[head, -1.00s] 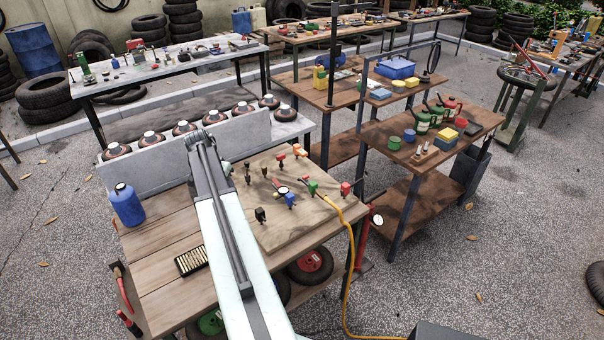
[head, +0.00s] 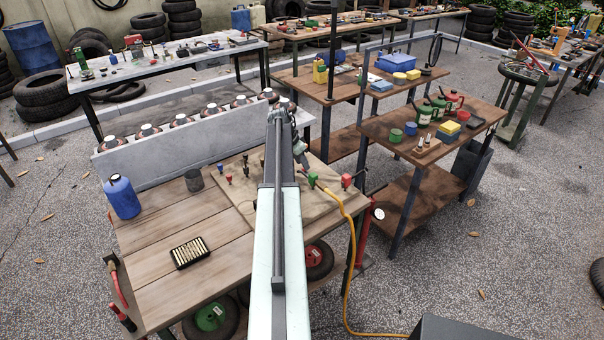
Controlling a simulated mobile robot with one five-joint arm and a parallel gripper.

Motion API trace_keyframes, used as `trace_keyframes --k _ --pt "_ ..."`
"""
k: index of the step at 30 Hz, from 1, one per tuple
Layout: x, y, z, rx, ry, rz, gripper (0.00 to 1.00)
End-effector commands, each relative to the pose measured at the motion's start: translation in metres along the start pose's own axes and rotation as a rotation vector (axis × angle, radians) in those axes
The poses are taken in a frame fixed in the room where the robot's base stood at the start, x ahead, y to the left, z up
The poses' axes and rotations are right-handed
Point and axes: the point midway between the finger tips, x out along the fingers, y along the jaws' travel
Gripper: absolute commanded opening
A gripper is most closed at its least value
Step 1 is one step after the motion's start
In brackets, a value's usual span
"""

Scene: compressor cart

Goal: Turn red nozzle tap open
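The fittings board (head: 238,204) lies on the right part of the wooden cart top, partly hidden behind my arm. A red tap (head: 346,180) shows near the board's right edge. A green fitting (head: 312,179) with the yellow hose is left of it. Small red-topped fittings (head: 228,180) stand left of my arm. I cannot tell which red piece is the nozzle tap, or whether it is open. My gripper (head: 302,158) is over the back part of the board, above and left of the green fitting. Its fingers are too small to read, and I see nothing held.
A grey upright panel (head: 185,150) closes the back. The yellow hose (head: 352,255) hangs off the right side.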

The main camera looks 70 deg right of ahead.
Motion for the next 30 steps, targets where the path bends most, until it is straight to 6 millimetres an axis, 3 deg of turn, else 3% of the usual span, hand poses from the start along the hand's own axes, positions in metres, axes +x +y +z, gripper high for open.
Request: trace_keyframes --k 1,3,11,15,18,19,30 --pt "0.015 -0.001 0.003 0.0 0.0 0.0 0.36" --pt "0.02 0.0 0.002 0.0 0.0 0.0 0.36" --pt "0.019 0.0 0.0 -0.001 0.0 -0.001 0.36" --pt "0.019 -0.001 0.0 -0.001 0.0 -0.001 0.0" --pt "0.019 -0.001 0.001 -0.001 0.0 -0.002 0.0" --pt "0.014 0.007 0.012 -0.004 0.0 -0.003 0.0" --pt "0.018 -0.001 0.003 -0.073 0.0 -0.032 0.0"
